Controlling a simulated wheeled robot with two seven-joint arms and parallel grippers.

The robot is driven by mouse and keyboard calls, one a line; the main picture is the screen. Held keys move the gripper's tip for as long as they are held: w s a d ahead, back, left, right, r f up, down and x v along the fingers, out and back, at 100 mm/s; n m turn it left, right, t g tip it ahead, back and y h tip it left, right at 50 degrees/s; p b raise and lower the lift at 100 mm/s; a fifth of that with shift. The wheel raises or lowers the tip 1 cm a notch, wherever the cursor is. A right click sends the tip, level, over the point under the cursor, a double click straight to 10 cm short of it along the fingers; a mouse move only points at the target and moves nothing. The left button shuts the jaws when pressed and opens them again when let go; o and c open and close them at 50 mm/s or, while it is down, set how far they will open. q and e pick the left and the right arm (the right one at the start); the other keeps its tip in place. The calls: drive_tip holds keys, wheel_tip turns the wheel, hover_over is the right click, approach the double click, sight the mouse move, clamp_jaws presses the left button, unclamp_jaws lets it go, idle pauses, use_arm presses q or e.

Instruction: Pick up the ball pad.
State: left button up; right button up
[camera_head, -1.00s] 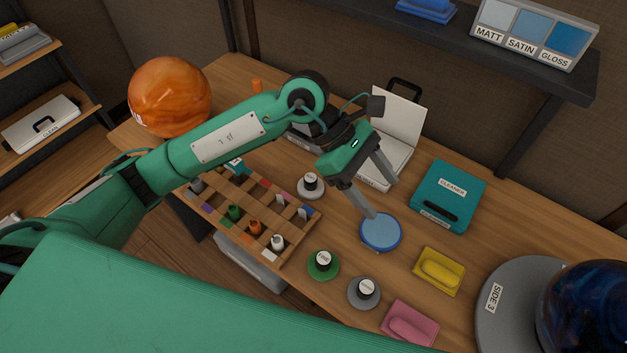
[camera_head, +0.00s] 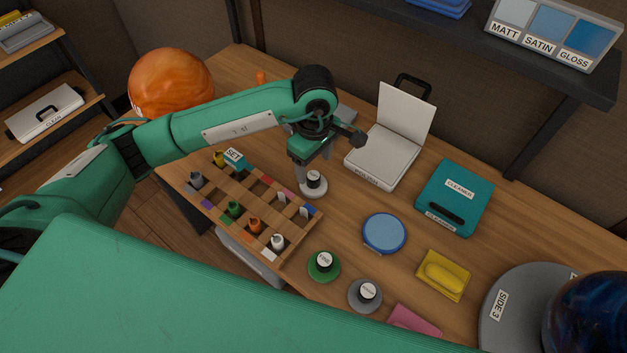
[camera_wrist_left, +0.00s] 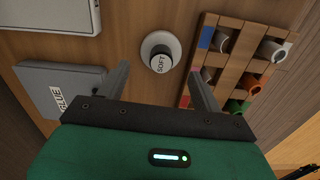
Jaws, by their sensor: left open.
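Several round pads with black knobs stand on the bench. The light grey one (camera_head: 314,192) is at mid bench, to the right of the bottle rack; in the left wrist view its knob reads SOFT (camera_wrist_left: 158,60). A green pad (camera_head: 323,267) and a darker grey pad (camera_head: 365,296) stand nearer the front. My left gripper (camera_head: 312,176) points down over the light grey pad, open and empty. In the left wrist view, the pad lies just beyond and between the two fingertips (camera_wrist_left: 160,78). My right gripper is not in view.
The wooden bottle rack (camera_head: 249,210) is close on the left. A blue round tin (camera_head: 384,233), a teal CLEANER case (camera_head: 454,198), a yellow block (camera_head: 443,275) and an open white case (camera_head: 384,156) stand to the right. An orange ball (camera_head: 171,84) is at back left.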

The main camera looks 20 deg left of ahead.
sight(313, 175)
use_arm(q)
wheel_tip(313, 175, down, 5)
drive_tip(key=shift+s+a+f+p, duration=0.1)
drive_tip(key=shift+p, duration=0.6)
drive_tip(key=shift+f, duration=0.25)
drive_tip(key=c, duration=0.5)
drive_tip(key=shift+c, duration=0.7)
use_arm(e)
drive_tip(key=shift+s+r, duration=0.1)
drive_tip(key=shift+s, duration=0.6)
